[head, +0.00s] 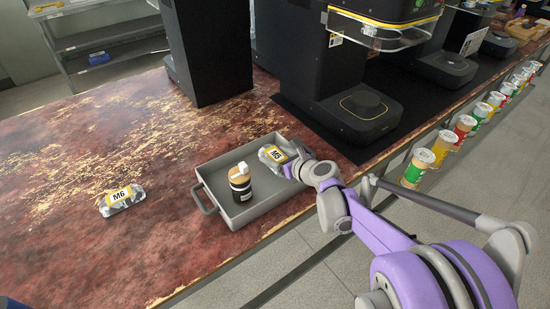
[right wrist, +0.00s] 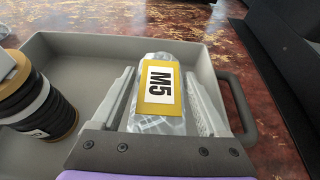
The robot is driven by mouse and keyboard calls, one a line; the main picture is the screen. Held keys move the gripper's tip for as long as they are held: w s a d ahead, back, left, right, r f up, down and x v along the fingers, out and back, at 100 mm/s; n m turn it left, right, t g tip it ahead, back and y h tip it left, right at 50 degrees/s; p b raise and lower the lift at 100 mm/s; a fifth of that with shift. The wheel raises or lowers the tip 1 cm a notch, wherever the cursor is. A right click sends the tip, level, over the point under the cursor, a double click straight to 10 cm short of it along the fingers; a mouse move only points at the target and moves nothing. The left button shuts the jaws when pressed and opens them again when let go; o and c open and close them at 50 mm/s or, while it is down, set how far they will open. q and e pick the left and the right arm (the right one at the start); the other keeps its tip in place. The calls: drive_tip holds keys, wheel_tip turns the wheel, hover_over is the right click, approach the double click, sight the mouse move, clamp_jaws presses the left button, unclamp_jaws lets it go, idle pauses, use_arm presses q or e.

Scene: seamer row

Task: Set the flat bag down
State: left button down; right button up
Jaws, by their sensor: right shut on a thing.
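A flat silvery bag labelled M5 (head: 273,154) is at the right end of the grey tray in the head view. It fills the middle of the right wrist view (right wrist: 158,90), its yellow-and-white label facing up. My right gripper (head: 285,163) is shut on this bag, with one finger along each side of it. I cannot tell whether the bag touches the tray floor. A second flat bag, labelled M6 (head: 122,200), lies on the worn red counter to the left of the tray. My left gripper is not in view.
Black machines (head: 365,105) stand behind. Several colourful cans (head: 442,146) line the right edge. The counter (head: 80,260) left of the tray is mostly clear.

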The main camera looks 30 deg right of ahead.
drive_tip(key=shift+f, duration=0.1)
drive_tip(key=shift+f+b, duration=0.35)
drive_tip(key=shift+f, duration=0.3)
drive_tip(key=o, duration=1.4)
drive_tip(key=shift+r, duration=0.15)
drive_tip(key=shift+s+r+p, duration=0.45)
drive_tip(key=shift+r+p, duration=0.15)
drive_tip(key=shift+r, duration=0.15)
drive_tip(key=p+v, duration=0.2)
drive_tip(key=v, duration=0.9)
drive_tip(key=shift+p, duration=0.3)
